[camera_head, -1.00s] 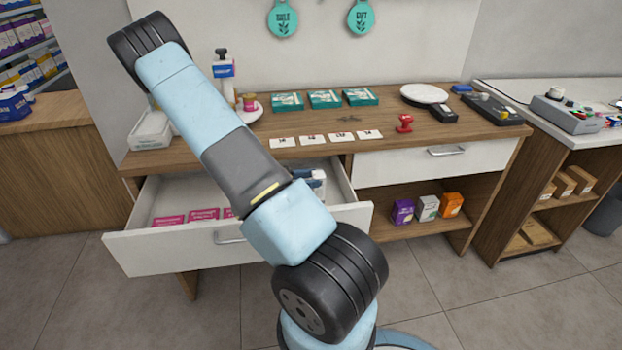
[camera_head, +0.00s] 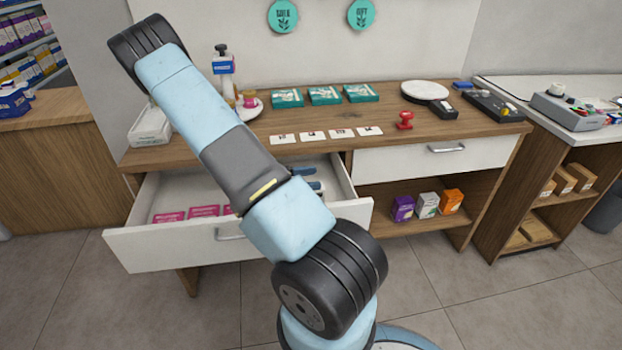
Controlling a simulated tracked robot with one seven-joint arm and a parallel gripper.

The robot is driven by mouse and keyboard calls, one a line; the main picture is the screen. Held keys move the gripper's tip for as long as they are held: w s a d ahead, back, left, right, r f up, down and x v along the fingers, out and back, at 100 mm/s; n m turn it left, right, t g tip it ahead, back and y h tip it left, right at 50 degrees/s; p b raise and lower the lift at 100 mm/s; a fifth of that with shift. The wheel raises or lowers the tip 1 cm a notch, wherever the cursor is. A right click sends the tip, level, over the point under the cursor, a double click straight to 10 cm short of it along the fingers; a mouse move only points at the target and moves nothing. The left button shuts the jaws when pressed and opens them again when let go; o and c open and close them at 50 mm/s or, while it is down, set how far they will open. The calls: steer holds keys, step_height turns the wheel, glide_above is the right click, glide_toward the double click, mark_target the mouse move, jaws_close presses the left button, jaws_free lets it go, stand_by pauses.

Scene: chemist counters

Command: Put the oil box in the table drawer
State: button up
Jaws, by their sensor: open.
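The left table drawer (camera_head: 170,252) is pulled open, with a white front and a metal handle. It holds pink packets (camera_head: 204,211) on the left and blue-and-white items at the back right, partly hidden by my arm. I cannot tell which thing is the oil box: three flat teal boxes (camera_head: 325,95) lie on the tabletop, and a purple box (camera_head: 402,208), a white box (camera_head: 427,205) and an orange box (camera_head: 451,201) stand on the shelf below the right drawer. My arm crosses the drawer and tabletop. My gripper is not in view.
The right drawer (camera_head: 400,158) is shut. On the wooden table (camera_head: 300,122) are a white bin (camera_head: 150,127), a pump bottle (camera_head: 222,65), white cards (camera_head: 313,135), a red stamp (camera_head: 404,120) and a round white plate (camera_head: 424,90). Another counter (camera_head: 588,138) stands at the right.

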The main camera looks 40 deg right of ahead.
steer(key=shift+r, duration=0.1)
steer(key=r+v, duration=0.1)
steer(key=v, duration=1.1)
steer(key=s+a+r+m+t+y, duration=0.4)
steer(key=s+a+r+t+y, duration=0.1)
steer(key=r, duration=0.6)
steer(key=s+a+r+m+t+y, duration=0.4)
steer(key=s+a+r+t+y, duration=0.1)
steer(key=r, duration=0.6)
steer(key=s+a+r+m+t+y, duration=0.3)
steer(key=s+a+r, duration=0.4)
steer(key=r, duration=0.5)
steer(key=shift+s+m+t+y, duration=0.4)
steer(key=shift+s+t+y, duration=0.5)
steer(key=shift+y, duration=0.3)
steer(key=shift+w, duration=0.15)
